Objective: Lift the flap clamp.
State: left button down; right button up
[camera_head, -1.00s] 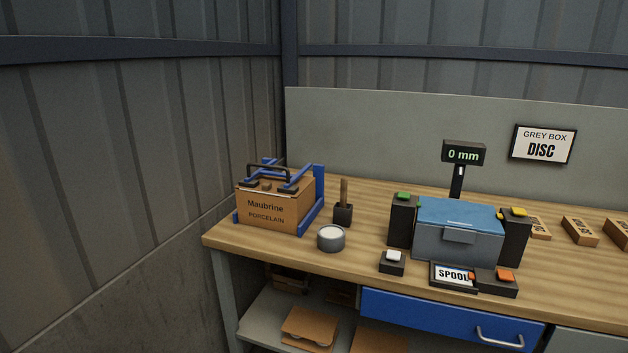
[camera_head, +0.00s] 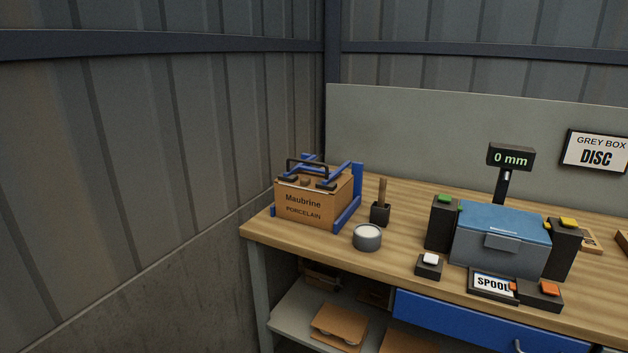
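The flap clamp (camera_head: 308,166) is a blue frame with a dark handle and dark pads. It lies across the top of a cardboard box (camera_head: 305,209) marked "Maubrine PORCELAIN". The box sits in a blue holder (camera_head: 357,187) at the left end of the wooden bench. The clamp looks down on the box top. Neither of my grippers shows in the head view.
On the bench (camera_head: 400,247) stand a round grey pot (camera_head: 367,238), a dark brush holder (camera_head: 380,213), a white button box (camera_head: 429,263), a blue-lidded grey box (camera_head: 499,240), a "0 mm" display (camera_head: 511,157) and a "SPOOL" sign (camera_head: 492,284). Boxes lie on the shelf below.

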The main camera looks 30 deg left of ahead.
aim_at(288, 175)
jog(key=u, duration=0.95)
